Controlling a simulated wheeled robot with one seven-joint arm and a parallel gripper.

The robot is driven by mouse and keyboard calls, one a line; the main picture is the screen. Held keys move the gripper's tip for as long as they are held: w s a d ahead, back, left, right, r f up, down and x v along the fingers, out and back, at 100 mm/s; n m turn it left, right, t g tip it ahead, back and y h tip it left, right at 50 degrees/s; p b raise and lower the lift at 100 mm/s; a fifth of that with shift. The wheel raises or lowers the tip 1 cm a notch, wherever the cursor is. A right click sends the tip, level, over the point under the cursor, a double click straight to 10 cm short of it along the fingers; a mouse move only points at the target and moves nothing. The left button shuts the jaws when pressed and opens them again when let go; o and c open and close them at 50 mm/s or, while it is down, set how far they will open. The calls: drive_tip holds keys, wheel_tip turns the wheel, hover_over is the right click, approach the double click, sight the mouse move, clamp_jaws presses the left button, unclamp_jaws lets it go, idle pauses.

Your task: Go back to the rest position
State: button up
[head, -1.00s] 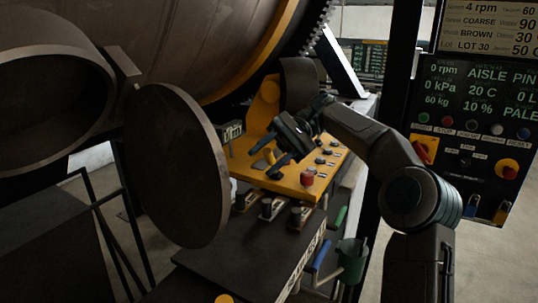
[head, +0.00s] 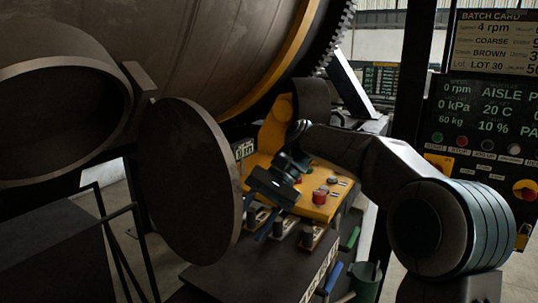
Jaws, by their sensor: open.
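My gripper (head: 262,208) shows in the head view near the middle, in front of the yellow control panel (head: 325,207). Its jaws are open and point down and to the left, with nothing seen between them. My arm reaches in from the right and is bent, with a large joint low on the right. The gripper hides part of the panel's left side. I cannot tell its exact distance from the panel.
A round dark door (head: 187,180) hangs open left of my gripper, by the large drum (head: 195,50). A red knob (head: 320,196) is on the panel. A green bucket (head: 365,281) is at lower right, and a display board (head: 490,110) stands right.

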drive_tip(key=s+d+f+t+h, duration=0.1)
drive_tip(key=s+f, duration=0.1)
drive_tip(key=s+d+f+t+h+b, duration=0.1)
drive_tip(key=f, duration=0.1)
drive_tip(key=s+d+f+t+h, duration=0.1)
drive_tip(key=s+d+f, duration=0.1)
drive_tip(key=shift+s+d+f+t, duration=0.1)
drive_tip(key=shift+s+f+t, duration=0.15)
drive_tip(key=shift+s+t, duration=0.1)
drive_tip(key=s+d+f+n+t+h+b, duration=0.1)
drive_tip(key=s+d+f+t+h, duration=0.1)
drive_tip(key=s+d+f, duration=0.3)
drive_tip(key=s+d+f+n+t+h+b, duration=0.1)
drive_tip(key=s+d+f+t+b, duration=0.1)
drive_tip(key=s+d+f, duration=0.3)
drive_tip(key=s+d+t, duration=0.1)
drive_tip(key=s+d, duration=0.1)
drive_tip(key=d, duration=0.2)
drive_tip(key=shift+s+t+h, duration=0.35)
drive_tip(key=shift+s+h, duration=0.05)
drive_tip(key=shift+d, duration=0.15)
drive_tip(key=shift+c, duration=0.5)
